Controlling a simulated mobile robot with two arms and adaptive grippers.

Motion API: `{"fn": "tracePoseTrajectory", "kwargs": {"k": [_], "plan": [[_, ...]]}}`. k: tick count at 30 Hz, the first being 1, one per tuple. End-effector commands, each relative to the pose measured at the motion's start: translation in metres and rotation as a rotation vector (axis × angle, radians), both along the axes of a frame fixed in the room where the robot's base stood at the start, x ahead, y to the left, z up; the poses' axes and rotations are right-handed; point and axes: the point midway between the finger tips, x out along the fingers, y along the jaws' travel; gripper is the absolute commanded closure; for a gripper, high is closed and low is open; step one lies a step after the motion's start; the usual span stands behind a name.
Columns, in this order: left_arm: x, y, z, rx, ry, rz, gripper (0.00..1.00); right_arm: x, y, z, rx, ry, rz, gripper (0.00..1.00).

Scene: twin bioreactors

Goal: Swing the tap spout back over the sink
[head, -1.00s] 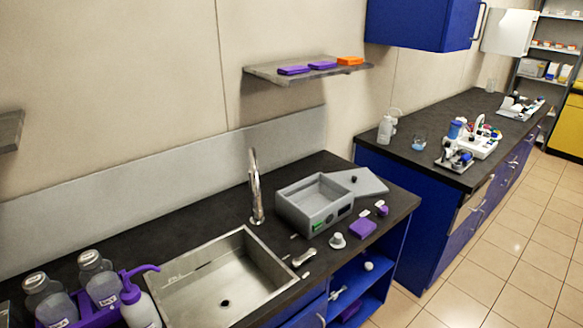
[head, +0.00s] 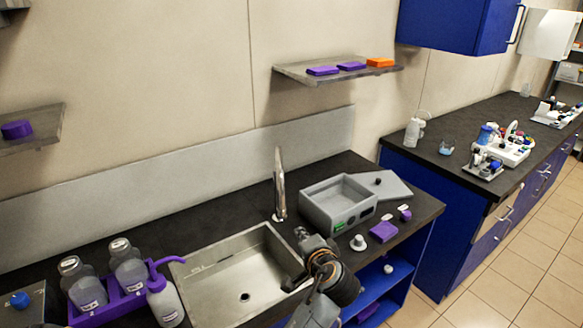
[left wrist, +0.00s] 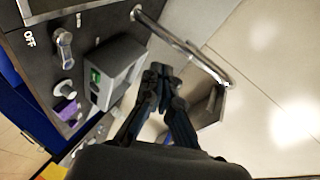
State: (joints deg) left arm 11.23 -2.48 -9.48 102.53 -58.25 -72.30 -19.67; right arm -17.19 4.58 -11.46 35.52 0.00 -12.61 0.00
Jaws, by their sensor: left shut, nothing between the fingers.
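The chrome tap (head: 279,185) stands behind the right rear corner of the steel sink (head: 215,285). It looks narrow in the head view, and I cannot clearly tell there which way its spout points. In the left wrist view the tap's bent tube (left wrist: 188,50) runs beyond my fingers, towards the wall. My left gripper (head: 302,235) is over the counter at the sink's right side, in front of the tap. Its fingertips (left wrist: 160,73) are together, empty and apart from the tube. My right gripper is not in view.
A grey open bath (head: 340,203) stands right of the tap, with its lid beside it. A lever (left wrist: 64,50) by an OFF label is on the counter. A purple rack (head: 125,300) with bottles stands left of the sink. A shelf (head: 340,72) hangs above.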

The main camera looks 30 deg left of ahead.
Motion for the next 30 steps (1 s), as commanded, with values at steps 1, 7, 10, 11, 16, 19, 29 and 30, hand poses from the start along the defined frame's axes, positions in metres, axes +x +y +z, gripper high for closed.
{"fn": "tracePoseTrajectory", "kwargs": {"k": [1, 7, 10, 11, 16, 19, 29, 30], "plan": [[0.022, -0.002, 0.029, 0.087, -0.022, 0.000, 1.00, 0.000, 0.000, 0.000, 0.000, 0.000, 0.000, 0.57], [0.063, -0.008, 0.100, 0.335, -0.049, 0.006, 1.00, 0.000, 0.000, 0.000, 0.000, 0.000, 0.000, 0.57], [0.070, -0.009, 0.113, 0.382, -0.051, 0.009, 1.00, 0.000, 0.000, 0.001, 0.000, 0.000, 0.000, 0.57], [0.071, -0.008, 0.115, 0.389, -0.052, 0.009, 1.00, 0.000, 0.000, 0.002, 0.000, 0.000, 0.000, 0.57], [0.082, 0.007, 0.119, 0.393, -0.051, 0.011, 1.00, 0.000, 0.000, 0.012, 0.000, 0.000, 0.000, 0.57], [0.095, 0.023, 0.120, 0.393, -0.051, 0.011, 1.00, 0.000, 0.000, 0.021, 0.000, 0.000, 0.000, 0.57], [0.130, 0.075, 0.117, 0.389, -0.050, 0.010, 1.00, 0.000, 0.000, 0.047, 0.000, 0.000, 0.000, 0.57], [0.124, 0.079, 0.117, 0.388, -0.050, 0.011, 1.00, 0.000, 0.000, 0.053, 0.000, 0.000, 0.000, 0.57]]}}
